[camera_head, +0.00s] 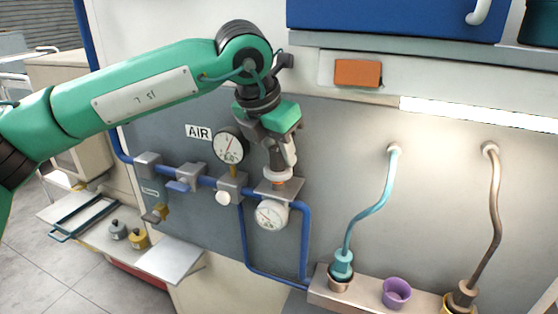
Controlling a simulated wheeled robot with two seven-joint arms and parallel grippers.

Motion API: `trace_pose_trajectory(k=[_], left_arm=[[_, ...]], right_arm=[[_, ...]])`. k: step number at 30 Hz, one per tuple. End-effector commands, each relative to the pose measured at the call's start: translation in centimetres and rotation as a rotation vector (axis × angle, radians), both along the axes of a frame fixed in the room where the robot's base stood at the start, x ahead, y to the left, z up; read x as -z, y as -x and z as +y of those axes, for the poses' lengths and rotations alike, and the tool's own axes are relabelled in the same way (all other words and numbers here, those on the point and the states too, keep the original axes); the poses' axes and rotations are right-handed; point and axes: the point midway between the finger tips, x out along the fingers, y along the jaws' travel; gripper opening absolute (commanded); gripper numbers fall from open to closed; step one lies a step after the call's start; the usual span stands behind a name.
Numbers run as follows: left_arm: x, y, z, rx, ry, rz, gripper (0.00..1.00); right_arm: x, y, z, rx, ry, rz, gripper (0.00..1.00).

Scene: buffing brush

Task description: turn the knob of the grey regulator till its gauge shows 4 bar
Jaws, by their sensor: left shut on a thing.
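The grey regulator (290,188) sits on the blue air pipe on the wall panel, right of centre in the pipe run. Its round white gauge (271,214) faces me below the regulator body; the needle shows, but the numbers are too small to read. My left gripper (281,168) points down from above and is shut on the regulator's knob (277,181). Only a small orange part of the knob shows below the fingers; the rest is hidden. My right gripper is not in view.
A second gauge (229,145) stands left of my gripper, beside the AIR label (198,132). Valve blocks (184,178) line the blue pipe to the left. A teal hose (371,209) and a brown hose (496,211) hang to the right above a ledge (368,300) with cups.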

Motion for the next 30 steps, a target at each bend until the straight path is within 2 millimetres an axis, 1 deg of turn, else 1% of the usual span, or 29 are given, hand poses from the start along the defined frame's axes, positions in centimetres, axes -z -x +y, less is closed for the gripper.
trace_pose_trajectory(k=[1, 9, 18, 24, 30], left_arm=[[0.5, 0.0, 0.0, 0.037, 0.004, 0.0, 0.07], [0.1, 0.0, 0.0, 0.261, 0.002, -0.001, 0.07], [-0.1, 0.0, -0.1, 0.442, 0.003, -0.001, 0.07], [-0.1, 0.0, 0.0, 0.501, 0.002, -0.003, 0.07], [-0.2, 0.0, 0.0, 0.521, 0.002, -0.003, 0.07]], right_arm=[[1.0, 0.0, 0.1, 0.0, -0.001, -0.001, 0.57], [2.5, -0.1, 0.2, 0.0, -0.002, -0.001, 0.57], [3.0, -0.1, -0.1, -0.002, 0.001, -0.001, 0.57], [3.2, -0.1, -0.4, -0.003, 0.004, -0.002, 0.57], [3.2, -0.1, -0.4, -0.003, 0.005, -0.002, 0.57]])
